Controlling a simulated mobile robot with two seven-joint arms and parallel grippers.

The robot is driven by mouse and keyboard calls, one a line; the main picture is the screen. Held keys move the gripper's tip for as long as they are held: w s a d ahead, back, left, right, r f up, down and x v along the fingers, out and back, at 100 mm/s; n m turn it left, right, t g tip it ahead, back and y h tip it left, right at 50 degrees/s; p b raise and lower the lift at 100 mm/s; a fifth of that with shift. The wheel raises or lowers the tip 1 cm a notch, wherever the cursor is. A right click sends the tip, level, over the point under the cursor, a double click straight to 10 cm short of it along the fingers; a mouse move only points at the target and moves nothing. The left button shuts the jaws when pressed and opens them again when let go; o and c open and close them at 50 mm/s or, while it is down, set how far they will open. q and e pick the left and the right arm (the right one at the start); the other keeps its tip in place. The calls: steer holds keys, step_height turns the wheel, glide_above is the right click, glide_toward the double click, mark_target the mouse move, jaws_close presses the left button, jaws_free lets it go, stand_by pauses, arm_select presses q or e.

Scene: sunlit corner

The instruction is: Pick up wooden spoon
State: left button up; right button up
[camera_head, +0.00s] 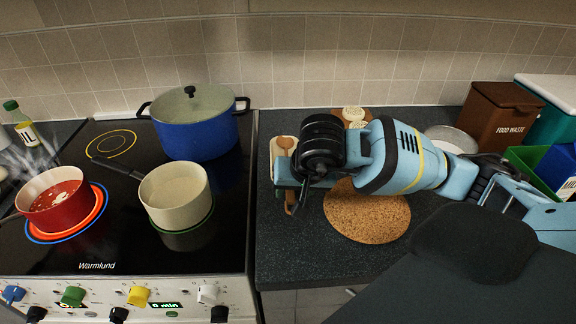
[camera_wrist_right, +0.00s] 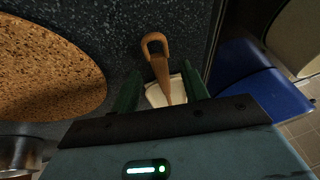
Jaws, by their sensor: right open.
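The wooden spoon (camera_head: 285,142) lies in a cream spoon rest (camera_head: 275,154) on the dark counter, just right of the stove. In the right wrist view the spoon (camera_wrist_right: 160,67) shows its handle with a looped end pointing away, and part of the pale rest (camera_wrist_right: 154,96) shows below it. My right gripper (camera_head: 289,185) is over the spoon and hides its middle in the head view. In the right wrist view its two green fingers (camera_wrist_right: 162,80) are apart, one on each side of the handle. I cannot tell whether they touch it. My left gripper is not in view.
A round cork mat (camera_head: 367,218) lies right of the gripper. The stove holds a blue lidded pot (camera_head: 194,133), a cream saucepan (camera_head: 174,199) and a red pot (camera_head: 55,204). A brown food waste bin (camera_head: 497,116) stands at the back right. The counter's front strip is clear.

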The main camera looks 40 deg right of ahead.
steer(key=shift+x, duration=0.85)
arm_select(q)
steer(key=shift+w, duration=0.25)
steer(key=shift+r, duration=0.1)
arm_select(e)
steer(key=shift+c, duration=0.3)
jaws_close()
steer(key=shift+r, duration=0.15)
